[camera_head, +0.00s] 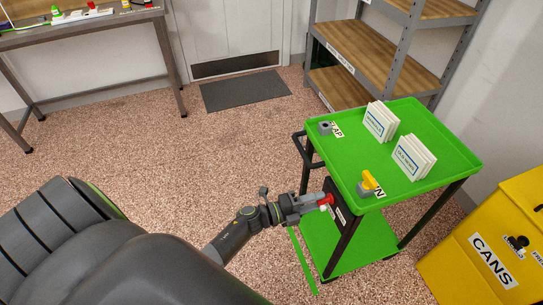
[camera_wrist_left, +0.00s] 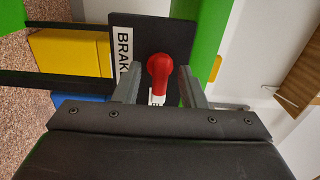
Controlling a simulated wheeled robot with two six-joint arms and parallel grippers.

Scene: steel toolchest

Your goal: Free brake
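The red brake lever (camera_head: 326,199) sits on a black panel (camera_head: 340,207) at the near left side of the green cart (camera_head: 448,148). In the left wrist view the red lever (camera_wrist_left: 160,72) stands on the black panel (camera_wrist_left: 101,35), beside a white label starting "BRAK" (camera_wrist_left: 124,52). A second small label is mostly hidden below the lever. My left gripper (camera_head: 314,204) is at the lever. Its two fingers (camera_wrist_left: 159,86) are apart on either side of the lever, with a gap visible on both sides. My right gripper is not in view.
The floor between is open.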

